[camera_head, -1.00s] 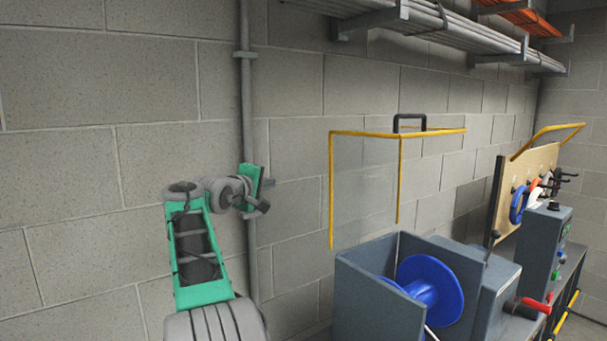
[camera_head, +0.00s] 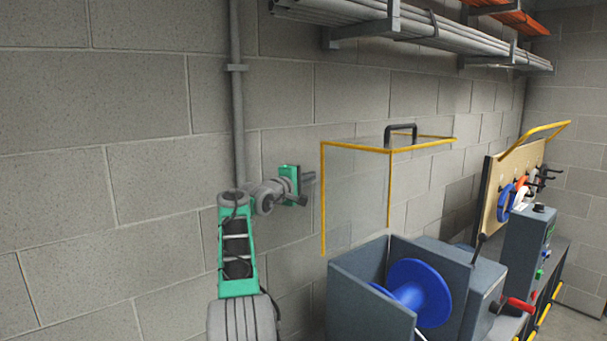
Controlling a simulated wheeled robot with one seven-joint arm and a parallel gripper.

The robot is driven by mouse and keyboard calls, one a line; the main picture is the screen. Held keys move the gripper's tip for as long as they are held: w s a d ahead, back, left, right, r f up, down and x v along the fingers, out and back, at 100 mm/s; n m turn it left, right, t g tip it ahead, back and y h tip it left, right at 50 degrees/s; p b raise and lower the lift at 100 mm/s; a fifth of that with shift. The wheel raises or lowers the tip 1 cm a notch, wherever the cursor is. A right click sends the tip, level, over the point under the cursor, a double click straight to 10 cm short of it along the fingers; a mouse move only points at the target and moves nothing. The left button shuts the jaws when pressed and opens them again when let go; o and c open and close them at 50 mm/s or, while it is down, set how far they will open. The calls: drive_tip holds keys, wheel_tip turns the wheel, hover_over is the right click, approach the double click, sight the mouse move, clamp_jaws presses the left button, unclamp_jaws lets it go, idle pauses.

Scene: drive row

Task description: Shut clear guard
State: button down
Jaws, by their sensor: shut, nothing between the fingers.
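The clear guard (camera_head: 355,148) has yellow edges and a black handle (camera_head: 401,131). It stands raised above the grey open-topped housing (camera_head: 357,290), which holds a blue spool (camera_head: 420,292). My gripper (camera_head: 309,177) is shut and empty. It is left of the guard, close to its yellow left edge in the picture, with no clear contact visible. The guard's rear and its hinge are hard to make out.
A grey control box (camera_head: 525,245) and a tool board (camera_head: 495,205) with a yellow rail stand to the right. Pipes on a rack (camera_head: 345,18) hang above. A vertical conduit (camera_head: 238,110) runs down the block wall.

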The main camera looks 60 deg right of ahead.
drive_tip(key=s, duration=0.1)
drive_tip(key=s+a, duration=0.1)
drive_tip(key=s, duration=0.1)
drive_tip(key=shift+s+a, duration=0.1)
drive_tip(key=shift+a, duration=0.25)
drive_tip(key=shift+a, duration=0.1)
